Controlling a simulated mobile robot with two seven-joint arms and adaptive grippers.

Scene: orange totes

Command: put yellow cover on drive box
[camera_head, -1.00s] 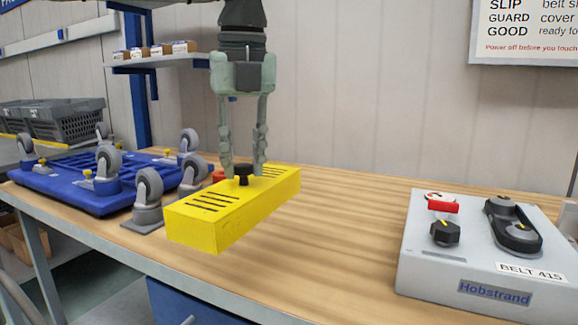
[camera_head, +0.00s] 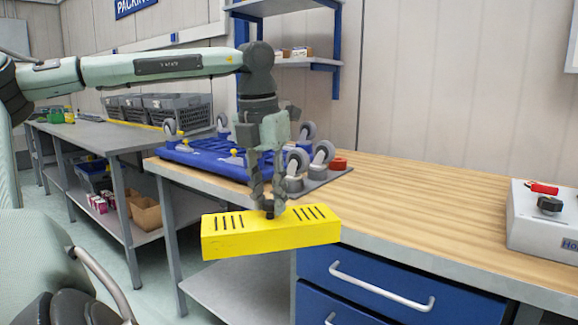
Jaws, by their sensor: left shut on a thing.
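The yellow cover (camera_head: 272,234) is a long box shape with dark slots and a black knob on top. My left gripper (camera_head: 268,206) is shut on the black knob, with the fingers pointing down. The grey drive box (camera_head: 545,226) stands on the table at the right edge of the view, cut off by the frame. A red switch and a black knob show on its top. My right gripper is not in view.
The wooden table (camera_head: 420,195) is clear between the cover and the drive box. A blue dolly (camera_head: 205,158) with grey casters lies at the table's back left. A blue drawer unit (camera_head: 390,292) sits below. A grey bench (camera_head: 95,137) with crates stands further left.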

